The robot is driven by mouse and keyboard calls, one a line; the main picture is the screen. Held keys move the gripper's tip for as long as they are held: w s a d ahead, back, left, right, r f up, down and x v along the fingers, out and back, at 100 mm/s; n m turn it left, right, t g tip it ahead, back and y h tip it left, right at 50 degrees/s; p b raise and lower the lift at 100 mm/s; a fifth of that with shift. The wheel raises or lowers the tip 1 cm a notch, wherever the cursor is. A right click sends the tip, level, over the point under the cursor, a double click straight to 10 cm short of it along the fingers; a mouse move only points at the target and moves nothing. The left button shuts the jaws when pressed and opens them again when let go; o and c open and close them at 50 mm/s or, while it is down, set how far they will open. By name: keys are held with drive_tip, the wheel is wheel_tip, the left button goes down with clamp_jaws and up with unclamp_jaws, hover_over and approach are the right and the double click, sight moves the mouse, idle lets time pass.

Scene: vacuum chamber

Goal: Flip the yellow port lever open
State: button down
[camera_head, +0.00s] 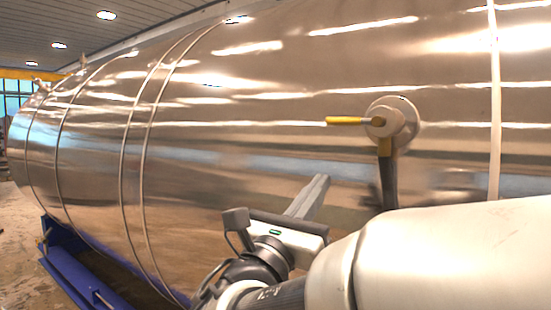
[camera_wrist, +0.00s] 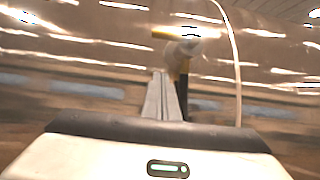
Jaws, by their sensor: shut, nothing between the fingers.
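The yellow lever (camera_head: 345,120) sticks out to the left, roughly level, from a round metal port (camera_head: 402,118) on the chamber wall. A dark hose (camera_head: 388,180) hangs from the port by a yellowish fitting. In the wrist view the lever (camera_wrist: 168,35) and port (camera_wrist: 186,48) are at the top, above and beyond my fingertips. My gripper (camera_head: 322,180) is shut and empty, with its fingers together. It is below and left of the port and apart from the lever. The fingers (camera_wrist: 158,75) hide part of the hose in the wrist view.
The shiny cylindrical chamber (camera_head: 250,130) fills most of the view, with raised bands around it. A blue support frame (camera_head: 85,270) stands under its left end. My own arm covers the lower right. The wall between my gripper and the lever looks clear.

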sight(344, 121)
drive_tip(key=w+d+r+p, duration=0.3)
drive_tip(key=w+r, duration=0.3)
drive_tip(key=r, duration=0.2)
drive_tip(key=shift+w+d, duration=0.15)
drive_tip(key=shift+d, duration=0.65)
drive_tip(key=shift+m, duration=0.3)
